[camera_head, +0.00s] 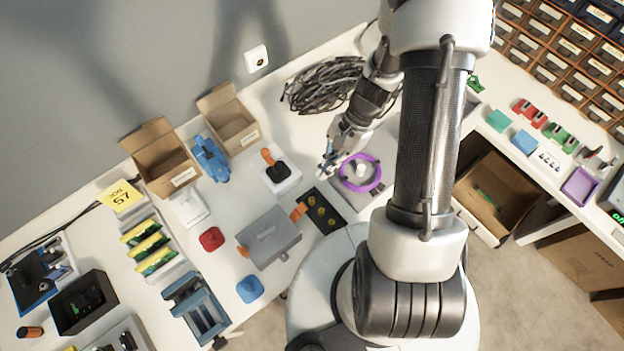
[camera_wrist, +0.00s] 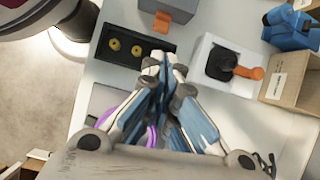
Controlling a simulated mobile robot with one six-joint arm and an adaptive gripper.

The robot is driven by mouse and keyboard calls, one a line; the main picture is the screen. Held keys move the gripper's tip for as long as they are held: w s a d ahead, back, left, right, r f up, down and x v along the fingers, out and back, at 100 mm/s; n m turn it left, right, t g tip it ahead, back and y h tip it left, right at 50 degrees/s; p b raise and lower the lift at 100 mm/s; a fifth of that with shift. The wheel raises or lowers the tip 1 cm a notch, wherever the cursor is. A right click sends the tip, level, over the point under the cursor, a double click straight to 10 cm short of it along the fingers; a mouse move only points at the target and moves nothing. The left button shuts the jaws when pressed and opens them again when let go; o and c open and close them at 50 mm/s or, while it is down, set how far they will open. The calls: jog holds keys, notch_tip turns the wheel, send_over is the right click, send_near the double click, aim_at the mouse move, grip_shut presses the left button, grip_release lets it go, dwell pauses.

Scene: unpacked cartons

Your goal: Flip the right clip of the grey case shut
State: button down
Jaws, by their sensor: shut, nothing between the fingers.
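The grey case (camera_head: 270,237) lies on the white table with its lid down. Its right clip (camera_head: 299,212) is orange and sticks out from the case's right side, beside the black tray. Its left clip (camera_head: 242,251), also orange, shows at the other side. In the wrist view, part of the case (camera_wrist: 172,8) is at the top edge, with the orange right clip (camera_wrist: 161,22) at its near side. My gripper (camera_head: 326,171) is shut and empty, above the table behind and right of the clip. Its closed fingertips (camera_wrist: 158,62) are apart from the clip, over the black tray's edge.
The black tray (camera_head: 316,226) with brass-coloured round parts lies right of the case. A white block with a black-and-orange joystick (camera_head: 278,170) stands behind it. A purple ring (camera_head: 342,172) lies right of my gripper. Red (camera_head: 211,239) and blue (camera_head: 250,289) pieces lie nearby.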

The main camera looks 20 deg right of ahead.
aim_at(297, 213)
jog(key=f, duration=0.1)
jog(key=f+m, duration=0.1)
jog(key=f, duration=0.1)
jog(key=shift+s+d, duration=0.15)
jog(key=shift+d, duration=0.05)
jog(key=b+x, duration=0.3)
jog(key=x, duration=0.7)
jog(key=shift+a+r, duration=0.15)
jog(key=shift+a, duration=0.05)
jog(key=shift+r, duration=0.1)
